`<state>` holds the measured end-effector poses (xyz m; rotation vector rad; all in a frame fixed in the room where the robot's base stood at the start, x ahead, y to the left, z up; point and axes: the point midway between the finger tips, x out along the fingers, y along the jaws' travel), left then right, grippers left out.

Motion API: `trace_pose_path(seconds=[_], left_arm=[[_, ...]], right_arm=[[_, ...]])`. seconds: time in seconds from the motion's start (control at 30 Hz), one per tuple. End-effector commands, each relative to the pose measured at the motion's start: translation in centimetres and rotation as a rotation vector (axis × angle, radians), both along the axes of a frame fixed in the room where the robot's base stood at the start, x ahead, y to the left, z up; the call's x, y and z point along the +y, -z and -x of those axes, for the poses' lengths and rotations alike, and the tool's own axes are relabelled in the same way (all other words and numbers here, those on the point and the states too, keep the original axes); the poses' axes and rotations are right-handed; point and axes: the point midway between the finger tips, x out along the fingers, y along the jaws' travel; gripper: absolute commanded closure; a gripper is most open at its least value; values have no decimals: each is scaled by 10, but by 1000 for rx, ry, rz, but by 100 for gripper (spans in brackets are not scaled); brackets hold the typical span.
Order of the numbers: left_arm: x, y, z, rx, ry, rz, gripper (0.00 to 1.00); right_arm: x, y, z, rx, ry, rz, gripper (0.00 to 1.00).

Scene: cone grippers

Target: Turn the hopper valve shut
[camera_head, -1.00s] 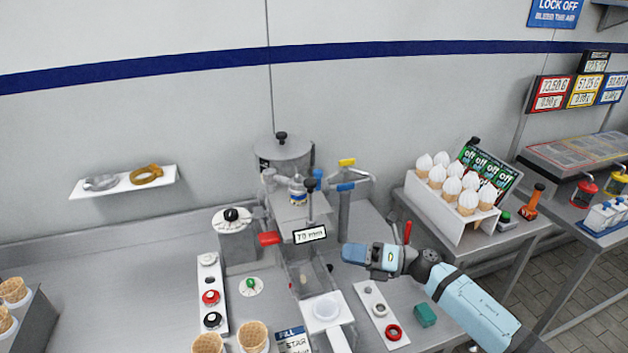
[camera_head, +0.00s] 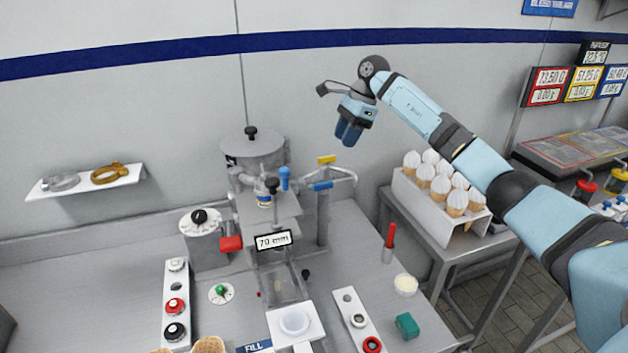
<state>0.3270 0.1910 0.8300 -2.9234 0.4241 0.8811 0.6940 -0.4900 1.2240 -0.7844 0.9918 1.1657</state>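The hopper (camera_head: 254,150) is a grey lidded cylinder with a black knob, at the back of the filling machine. To its right, a yellow handle (camera_head: 326,159) and a blue handle (camera_head: 322,185) sit on the metal pipework, and a blue knob (camera_head: 284,178) stands nearer the middle. I cannot tell for sure which of these is the hopper valve. My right gripper (camera_head: 348,133) points down, above and to the right of the yellow handle, apart from it. It holds nothing visible; its blue fingers look close together, and their gap is unclear. My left gripper is out of view.
A red-handled tool (camera_head: 390,236) stands upright at the right, near a green block (camera_head: 407,325). A rack of white-topped cones (camera_head: 435,200) stands on the right table, behind my arm.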

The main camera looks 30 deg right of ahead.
Motion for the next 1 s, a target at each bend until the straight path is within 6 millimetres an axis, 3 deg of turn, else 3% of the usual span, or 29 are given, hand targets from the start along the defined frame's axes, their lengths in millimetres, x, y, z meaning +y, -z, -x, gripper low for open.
trace_pose_path(seconds=[0.6,0.8,1.0], left_arm=[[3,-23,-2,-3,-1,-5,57],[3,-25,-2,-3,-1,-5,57],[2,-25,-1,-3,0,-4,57]], right_arm=[[45,105,-10,3,0,-6,64],[51,121,-12,1,0,-5,64],[51,124,-12,0,1,-4,64]])
